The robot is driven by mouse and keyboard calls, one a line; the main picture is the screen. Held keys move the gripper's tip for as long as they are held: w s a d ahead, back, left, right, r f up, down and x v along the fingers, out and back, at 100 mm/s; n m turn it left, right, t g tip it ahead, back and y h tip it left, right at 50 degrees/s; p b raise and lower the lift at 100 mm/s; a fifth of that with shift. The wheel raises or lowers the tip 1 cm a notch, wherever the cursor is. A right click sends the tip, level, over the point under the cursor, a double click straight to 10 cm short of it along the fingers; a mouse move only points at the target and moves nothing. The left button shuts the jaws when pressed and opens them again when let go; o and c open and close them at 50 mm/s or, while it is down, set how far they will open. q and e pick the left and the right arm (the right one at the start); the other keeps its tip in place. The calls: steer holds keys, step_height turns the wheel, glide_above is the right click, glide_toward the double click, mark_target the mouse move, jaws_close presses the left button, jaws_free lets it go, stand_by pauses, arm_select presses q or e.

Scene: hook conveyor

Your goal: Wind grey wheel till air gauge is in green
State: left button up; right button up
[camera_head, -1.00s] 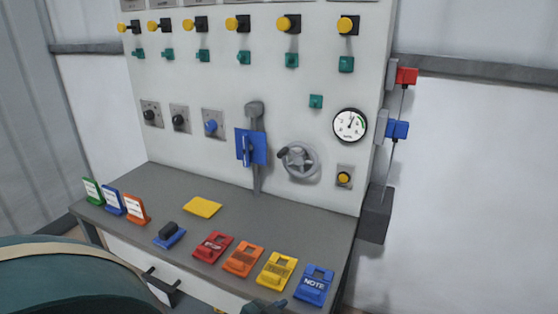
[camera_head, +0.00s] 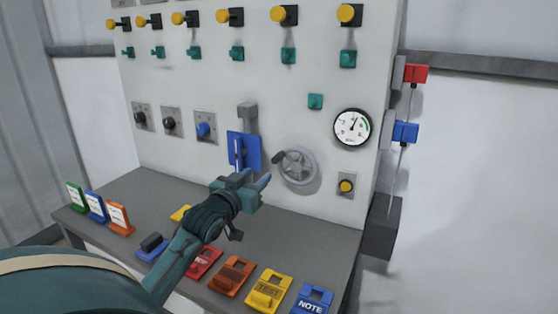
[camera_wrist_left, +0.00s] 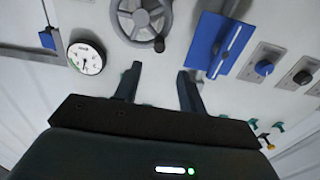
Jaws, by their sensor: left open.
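The grey wheel (camera_head: 298,167) with a dark crank knob (camera_head: 279,157) is mounted on the white panel. It also shows at the top of the left wrist view (camera_wrist_left: 140,17), with its knob (camera_wrist_left: 158,44) low on the rim. The round air gauge (camera_head: 352,128) is right of the wheel, above it; its green band is at the upper right. The needle points up, apparently short of the green. My left gripper (camera_head: 257,180) is open and empty in front of the panel, left of and below the wheel. Its fingers (camera_wrist_left: 158,73) are apart from the knob.
A blue tag (camera_head: 244,152) hangs on a grey lever left of the wheel. A yellow button (camera_head: 346,186) is below the gauge. Coloured lock tags, such as the yellow one (camera_head: 269,290), lie on the grey shelf (camera_head: 150,205). Blue and black knobs sit farther left.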

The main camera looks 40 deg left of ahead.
mark_target(275, 161)
arm_select(q)
steer(key=x, duration=1.2)
steer(key=shift+w+p, duration=0.1)
steer(key=shift+p, duration=0.25)
steer(key=shift+d, duration=0.1)
jaws_close()
